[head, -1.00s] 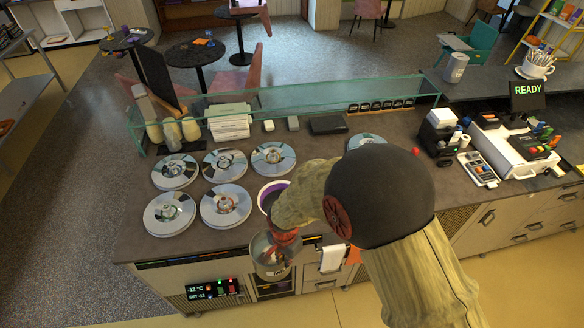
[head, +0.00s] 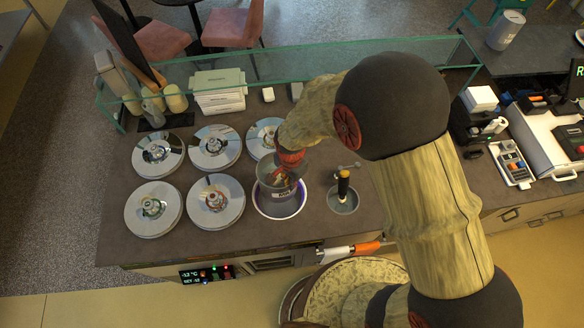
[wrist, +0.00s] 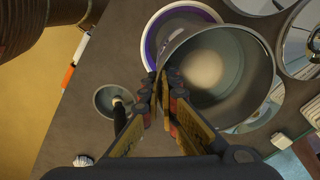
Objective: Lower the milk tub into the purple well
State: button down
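The milk tub (head: 279,199) is a grey metal cylinder with a small label. It is upright, or close to it, above the purple well, and its base hides part of the opening. It also shows in the wrist view (wrist: 232,85), where it looks empty and offset to the right of the well. The purple well (head: 298,209) is a round hole with a white and purple rim; its rim shows behind the tub in the wrist view (wrist: 151,36). My gripper (wrist: 162,88) is shut on the tub's near wall at the rim. The remaining gap beneath the tub is hard to judge.
Several silver lidded wells (head: 216,200) lie to the left. A small well with a black-handled tool (head: 343,190) is to the right. A glass guard (head: 330,77) runs along the back. A white and orange item (head: 350,249) lies at the counter's front edge.

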jog(key=shift+w, duration=0.15)
dwell(0.3)
jog(key=b, duration=0.5)
send_over(291, 197)
jog(key=shift+w+a+f, duration=0.1)
jog(key=shift+w+f, duration=0.05)
jog(key=shift+f, duration=2.85)
jog(key=shift+f+b, duration=0.15)
jog(key=shift+b, duration=0.2)
jog(key=shift+f+b, duration=1.7)
jog(key=shift+f, duration=0.65)
jog(key=shift+f+b, duration=0.2)
jog(key=shift+b, duration=0.1)
